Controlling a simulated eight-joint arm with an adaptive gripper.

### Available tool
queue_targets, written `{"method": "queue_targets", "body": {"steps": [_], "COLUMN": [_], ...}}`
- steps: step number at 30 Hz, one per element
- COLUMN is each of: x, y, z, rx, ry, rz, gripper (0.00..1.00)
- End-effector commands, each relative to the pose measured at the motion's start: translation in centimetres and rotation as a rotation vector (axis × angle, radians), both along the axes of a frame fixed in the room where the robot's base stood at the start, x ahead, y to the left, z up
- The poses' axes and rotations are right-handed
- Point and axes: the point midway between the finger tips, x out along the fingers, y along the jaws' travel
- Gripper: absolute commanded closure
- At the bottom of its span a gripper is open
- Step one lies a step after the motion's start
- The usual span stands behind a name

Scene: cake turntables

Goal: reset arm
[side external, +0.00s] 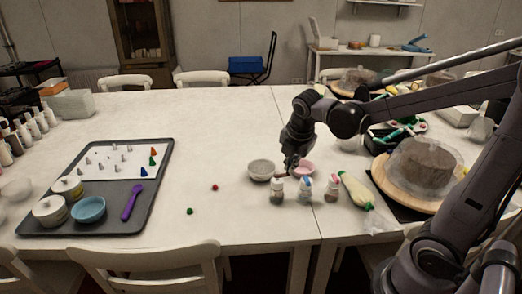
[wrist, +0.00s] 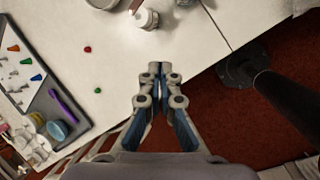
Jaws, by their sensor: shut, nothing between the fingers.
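My gripper (wrist: 160,72) is shut and empty, its fingertips together in the wrist view, pointing toward the table edge. In the side external view my gripper (side external: 291,167) hangs over the table, between a grey bowl (side external: 261,170) and a pink bowl (side external: 303,168), near small bottles. It cannot be told there whether it touches anything. In the wrist view a small white-capped bottle (wrist: 146,18) stands just beyond the fingertips, apart from them.
A cake on a wooden turntable (side external: 413,199) stands at the right. A dark tray (side external: 150,150) is at the left. Red (side external: 215,187) and green (side external: 190,211) bits lie on otherwise clear table between.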

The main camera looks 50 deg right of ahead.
Motion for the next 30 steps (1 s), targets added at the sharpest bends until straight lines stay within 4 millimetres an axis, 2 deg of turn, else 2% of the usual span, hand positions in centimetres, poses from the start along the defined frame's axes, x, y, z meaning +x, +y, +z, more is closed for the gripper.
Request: {"method": "queue_targets", "body": {"steps": [9, 18, 24, 27, 30], "x": [-3.2, -6.1, -7.5, -7.8, -7.9], "y": [4.2, 7.6, 9.1, 9.5, 9.6], "z": [1.6, 2.0, 1.9, 1.8, 1.9], "rx": [0.301, 0.644, 0.835, 0.890, 0.914], "ry": [-0.249, -0.404, -0.444, -0.450, -0.451], "rz": [-0.522, -1.025, -1.288, -1.366, -1.409], "gripper": [1.00, 1.00, 1.00, 1.00, 0.71]}}
